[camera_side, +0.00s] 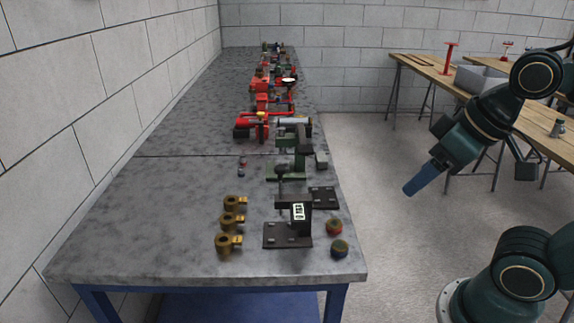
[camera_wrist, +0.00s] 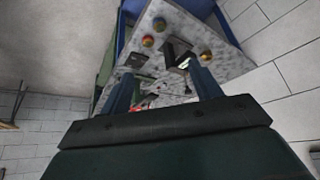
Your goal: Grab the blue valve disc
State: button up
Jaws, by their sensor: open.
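A dark bracket (camera_side: 288,238) stands left of the discs, with several brass fittings (camera_side: 230,220) farther left. A green clamp-like fixture (camera_side: 287,170) and red pump parts (camera_side: 262,125) stand farther back on the grey bench (camera_side: 150,220). Wooden tables (camera_side: 425,68) stand behind my arm.

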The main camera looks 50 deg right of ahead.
jog(key=w+d+f+n+g+y, duration=0.4)
jog(key=w+d+f+n+y, duration=0.2)
jog(key=w+f+n, duration=0.6)
jog(key=d+f+n, duration=0.1)
jog(key=d+n, duration=0.1)
jog(key=n, duration=0.1)
jog(key=shift+w+d+f+n, duration=0.15)
jog(key=shift+d+f+n, duration=0.1)
jog(key=shift+n, duration=0.15)
send_near(339, 248)
jog(key=shift+w+a+f, duration=0.1)
jog(key=shift+w+f, duration=0.15)
jog(key=shift+f, duration=0.55)
jog(key=shift+w+a+f, duration=0.1)
jog(key=shift+w+f, duration=0.15)
jog(key=shift+f, duration=0.55)
jog(key=shift+f, duration=0.1)
